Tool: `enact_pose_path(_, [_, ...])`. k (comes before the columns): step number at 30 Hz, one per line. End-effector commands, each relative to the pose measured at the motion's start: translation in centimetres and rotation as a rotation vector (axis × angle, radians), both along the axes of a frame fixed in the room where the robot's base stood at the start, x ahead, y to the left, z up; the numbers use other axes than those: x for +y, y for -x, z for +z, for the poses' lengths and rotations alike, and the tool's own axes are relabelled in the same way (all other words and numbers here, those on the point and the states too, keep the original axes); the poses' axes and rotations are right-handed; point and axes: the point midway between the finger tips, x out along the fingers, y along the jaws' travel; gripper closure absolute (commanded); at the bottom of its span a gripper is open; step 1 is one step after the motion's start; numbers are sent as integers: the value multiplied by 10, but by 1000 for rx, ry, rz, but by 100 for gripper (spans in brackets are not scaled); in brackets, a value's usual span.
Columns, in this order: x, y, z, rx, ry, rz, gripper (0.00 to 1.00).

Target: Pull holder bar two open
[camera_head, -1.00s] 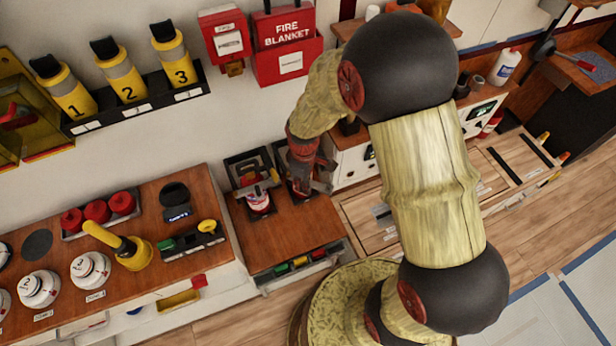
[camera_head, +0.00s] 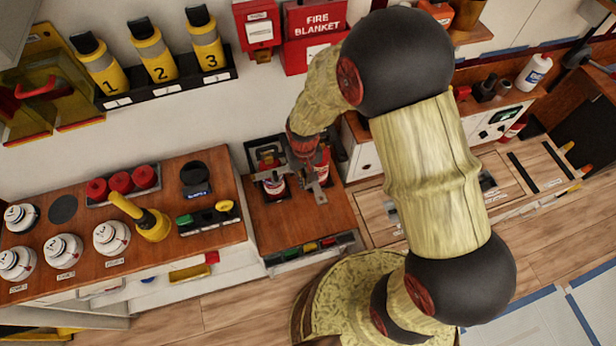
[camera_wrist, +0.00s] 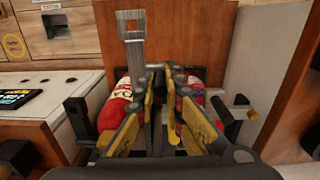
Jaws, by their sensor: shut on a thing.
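Two dark holders with red-and-white cylinders stand side by side on the small wooden cabinet. The left cylinder (camera_head: 274,186) shows clearly; the right one (camera_head: 321,166) is partly behind my gripper (camera_head: 306,172). A grey bar with a slotted end (camera_head: 319,190) juts out at my gripper, in front of the holders, and also stands up in the wrist view (camera_wrist: 134,48). My gripper in the wrist view (camera_wrist: 160,88) has yellow-padded fingers, closed around the bar's dark inner part. The exact contact is hidden between the fingers. Red cylinders show on both sides behind the fingers (camera_wrist: 112,103).
A wooden counter (camera_head: 90,215) with white dials, red knobs and a yellow lever lies left. Numbered yellow cylinders (camera_head: 158,62) and a red fire blanket box (camera_head: 316,22) are on the wall. The cabinet top in front of the holders (camera_head: 300,220) is clear.

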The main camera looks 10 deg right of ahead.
Motion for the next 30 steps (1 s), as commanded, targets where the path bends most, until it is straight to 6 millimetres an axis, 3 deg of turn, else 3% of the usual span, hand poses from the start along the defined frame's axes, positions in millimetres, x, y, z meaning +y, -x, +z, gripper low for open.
enact_pose_path(18, [3,-3,1,-6,-1,-40,100])
enact_pose_path(19, [3,-3,1,-6,-1,-40,88])
enact_pose_path(30, [3,-2,1,-2,0,-40,70])
